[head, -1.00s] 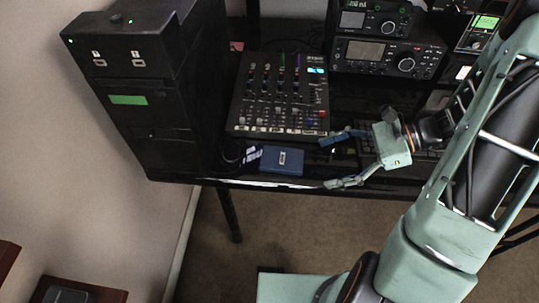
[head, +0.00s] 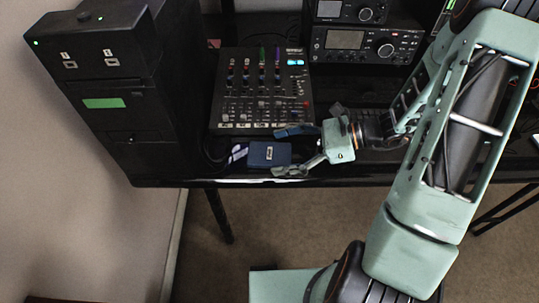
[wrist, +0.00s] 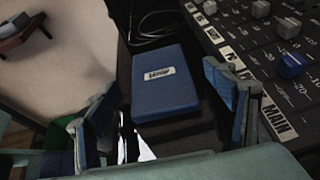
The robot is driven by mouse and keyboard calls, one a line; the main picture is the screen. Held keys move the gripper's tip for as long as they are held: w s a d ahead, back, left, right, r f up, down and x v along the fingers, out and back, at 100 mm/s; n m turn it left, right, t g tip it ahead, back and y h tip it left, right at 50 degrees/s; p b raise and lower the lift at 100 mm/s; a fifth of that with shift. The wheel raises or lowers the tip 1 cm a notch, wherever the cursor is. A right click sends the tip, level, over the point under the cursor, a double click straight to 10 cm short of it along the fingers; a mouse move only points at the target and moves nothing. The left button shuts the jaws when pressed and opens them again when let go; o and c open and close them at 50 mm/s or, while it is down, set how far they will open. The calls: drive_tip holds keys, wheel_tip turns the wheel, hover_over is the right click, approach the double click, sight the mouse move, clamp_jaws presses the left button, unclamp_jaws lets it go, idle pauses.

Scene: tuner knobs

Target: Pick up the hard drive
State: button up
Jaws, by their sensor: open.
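The hard drive (head: 268,154) is a small blue box with a pale label, lying flat on the black desk near its front edge. In the wrist view the drive (wrist: 165,92) lies just beyond and between my fingertips. My gripper (head: 285,150) is open, just to the right of the drive in the head view, its fingers pointing at it. In the wrist view the two blue-padded fingers of my gripper (wrist: 168,108) stand at either side of the drive's near end. I see no clear contact.
A mixer (head: 262,90) with knobs and sliders stands close behind the drive. A black tower case (head: 115,100) stands at left, and radio units (head: 368,44) stand at the back right. A cable (wrist: 160,30) lies beyond the drive. The desk's front edge (head: 220,182) is close.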

drive_tip(key=shift+x, duration=0.75)
drive_tip(key=shift+c, duration=0.7)
drive_tip(key=c, duration=1.2)
drive_tip(key=shift+r, duration=0.1)
drive_tip(key=shift+c, duration=0.2)
